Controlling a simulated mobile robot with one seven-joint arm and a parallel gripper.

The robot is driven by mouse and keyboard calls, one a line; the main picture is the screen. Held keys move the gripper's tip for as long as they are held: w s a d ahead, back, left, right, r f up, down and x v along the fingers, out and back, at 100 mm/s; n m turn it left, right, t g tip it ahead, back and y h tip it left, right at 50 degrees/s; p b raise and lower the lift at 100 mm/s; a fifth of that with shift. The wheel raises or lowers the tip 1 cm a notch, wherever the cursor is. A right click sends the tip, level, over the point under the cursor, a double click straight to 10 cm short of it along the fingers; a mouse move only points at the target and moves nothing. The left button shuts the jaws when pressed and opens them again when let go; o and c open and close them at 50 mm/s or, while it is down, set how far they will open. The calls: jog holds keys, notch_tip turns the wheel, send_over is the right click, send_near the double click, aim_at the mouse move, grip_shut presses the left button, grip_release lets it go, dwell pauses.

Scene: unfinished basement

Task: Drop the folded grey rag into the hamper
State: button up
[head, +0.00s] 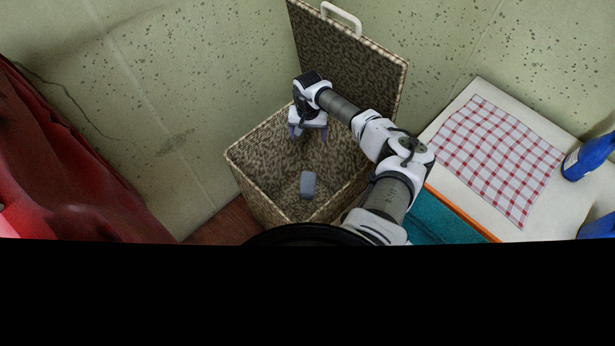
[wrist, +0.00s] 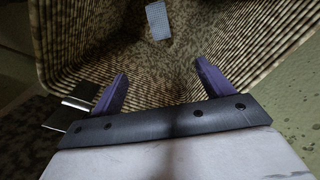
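The hamper (head: 262,186) is a woven brown basket with its lid (head: 382,82) raised against the wall. The folded grey rag (head: 308,184) lies inside it, low down near the front wall as the head view shows it. The rag also shows in the wrist view (wrist: 158,20), at the top, apart from the fingers. My gripper (head: 308,134) is over the hamper's opening, pointing down. Its two purple fingers are spread with nothing between them in the wrist view (wrist: 160,86).
A white table (head: 475,98) stands at the right with a red-checked cloth (head: 498,158) and blue bottles (head: 588,156) on it. Teal fabric (head: 440,220) is beside the table. A red draped item (head: 80,165) fills the left side. The speckled wall is behind the hamper.

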jog(key=shift+r, duration=0.1)
notch_tip(320, 180, up, 14)
jog(key=b, duration=0.3)
jog(key=shift+f, duration=0.2)
dwell(0.5)
